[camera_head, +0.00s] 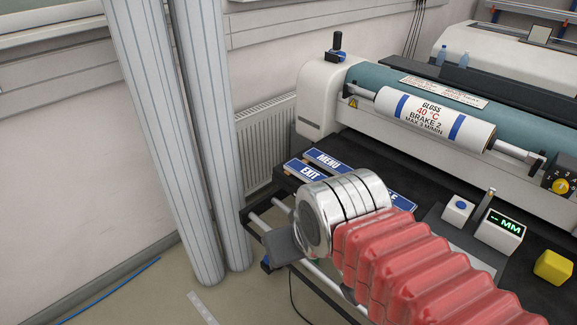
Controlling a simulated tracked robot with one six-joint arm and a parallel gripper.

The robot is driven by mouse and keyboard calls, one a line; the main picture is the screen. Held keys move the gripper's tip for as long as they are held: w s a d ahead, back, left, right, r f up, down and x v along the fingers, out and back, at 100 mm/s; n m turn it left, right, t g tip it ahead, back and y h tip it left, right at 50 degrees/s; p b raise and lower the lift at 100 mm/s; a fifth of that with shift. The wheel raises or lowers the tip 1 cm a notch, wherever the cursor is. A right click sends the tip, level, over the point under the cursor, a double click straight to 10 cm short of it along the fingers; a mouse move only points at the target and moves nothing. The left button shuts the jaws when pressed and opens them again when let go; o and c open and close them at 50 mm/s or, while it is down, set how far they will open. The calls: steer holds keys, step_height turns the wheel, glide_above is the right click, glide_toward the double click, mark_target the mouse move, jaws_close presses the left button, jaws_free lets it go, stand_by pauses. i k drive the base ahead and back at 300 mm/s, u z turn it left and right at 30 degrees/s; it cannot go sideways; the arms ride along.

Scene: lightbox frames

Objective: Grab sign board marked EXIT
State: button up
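The blue sign board marked EXIT (308,172) lies on the black table surface at its left end, near the front edge. A blue sign marked MENU (328,160) lies just behind it. A third blue sign (403,202) is partly hidden behind my arm, with only a last letter E showing. My arm, with a red ribbed sleeve and a silver wrist, reaches in from the lower right. My gripper (280,246) is a grey part at the wrist's left, in front of the table edge and below the EXIT sign. Its fingers cannot be made out clearly.
A laminating machine with a white roll (435,115) stands behind the table. A small white button box (458,208), a display reading MM (499,232) and a yellow block (553,267) are at right. Pale columns (170,130) and a radiator (265,140) are left.

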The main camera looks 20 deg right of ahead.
mark_target(301, 169)
steer(key=u, duration=0.15)
steer(key=i, duration=0.85)
steer(key=z, duration=0.05)
